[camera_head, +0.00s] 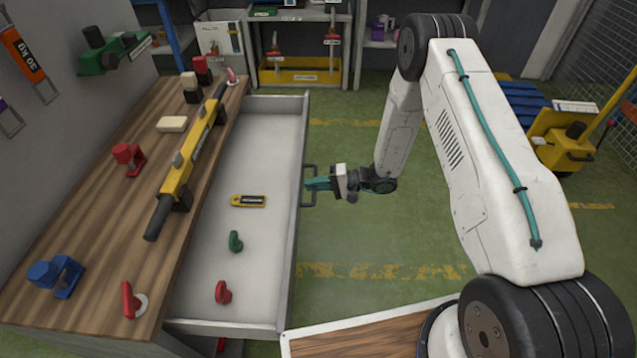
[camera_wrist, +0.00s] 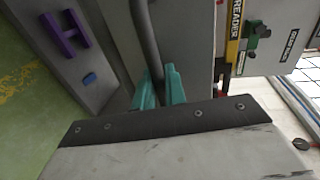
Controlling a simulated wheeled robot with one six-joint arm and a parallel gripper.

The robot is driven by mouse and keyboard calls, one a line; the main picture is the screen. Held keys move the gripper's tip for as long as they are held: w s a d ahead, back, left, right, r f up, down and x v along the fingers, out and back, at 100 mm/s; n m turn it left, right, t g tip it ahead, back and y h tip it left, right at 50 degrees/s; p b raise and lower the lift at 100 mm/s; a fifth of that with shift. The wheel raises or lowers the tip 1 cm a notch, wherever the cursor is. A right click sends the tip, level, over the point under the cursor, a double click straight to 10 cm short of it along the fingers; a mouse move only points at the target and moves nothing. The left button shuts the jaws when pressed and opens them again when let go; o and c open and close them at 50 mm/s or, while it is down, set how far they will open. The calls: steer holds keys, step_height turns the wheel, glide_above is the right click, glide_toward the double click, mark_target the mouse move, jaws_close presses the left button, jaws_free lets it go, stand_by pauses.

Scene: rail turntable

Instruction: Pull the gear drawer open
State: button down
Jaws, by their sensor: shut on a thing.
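The gear drawer (camera_head: 270,125) stands well out from the wooden-topped bench in the head view, its pale inside in plain sight. Its dark bar handle (camera_head: 305,168) is on the drawer's right-hand front; the bar also shows in the wrist view (camera_wrist: 147,40). My gripper (camera_head: 312,184) reaches the handle from the right. In the wrist view its teal fingers (camera_wrist: 162,88) are shut on the bar. In the drawer lie a yellow and black tag (camera_head: 248,201), a green piece (camera_head: 235,241) and a red piece (camera_head: 222,291).
The wooden benchtop (camera_head: 95,210) carries a long yellow and black tool (camera_head: 188,160), a red clamp (camera_head: 129,158) and a blue clamp (camera_head: 57,275). A shelf unit with a yellow bin (camera_head: 300,72) stands behind. A yellow cart (camera_head: 562,140) is at right. Green floor right of the drawer is clear.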

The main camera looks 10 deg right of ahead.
steer(key=shift+s, duration=0.1)
steer(key=c, duration=1.6)
jaws_free()
steer(key=shift+o, duration=0.2)
steer(key=v, duration=0.7)
steer(key=shift+d, duration=0.35)
